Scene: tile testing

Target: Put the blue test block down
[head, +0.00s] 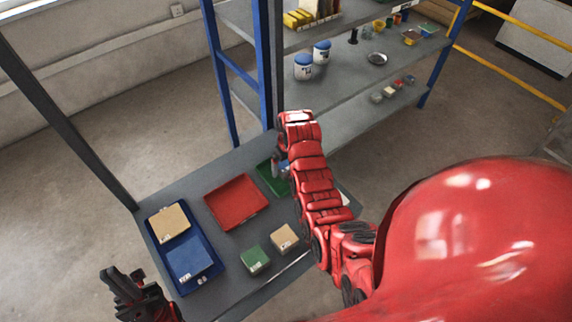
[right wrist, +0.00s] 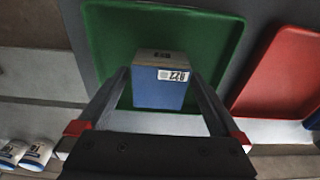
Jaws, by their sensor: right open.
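The blue test block (right wrist: 160,92), with a white label, stands at the green tray (right wrist: 105,45) in the right wrist view. My right gripper (right wrist: 161,80) is open, with one finger on each side of the block. In the head view the right gripper (head: 281,166) is over the green tray (head: 270,182), and my arm partly hides both. Whether the block fully touches the tray floor is hard to tell. My left gripper (head: 124,280) is at the lower left, off the table edge, with its fingers apart and nothing between them.
A red tray (head: 236,202) lies left of the green one. A blue tray (head: 157,240) holds a tan block (head: 170,222) and a larger blue block (head: 190,258). A green block (head: 255,260) and another tan block (head: 285,238) stand near the table's front. A shelf rack (head: 345,107) rises behind.

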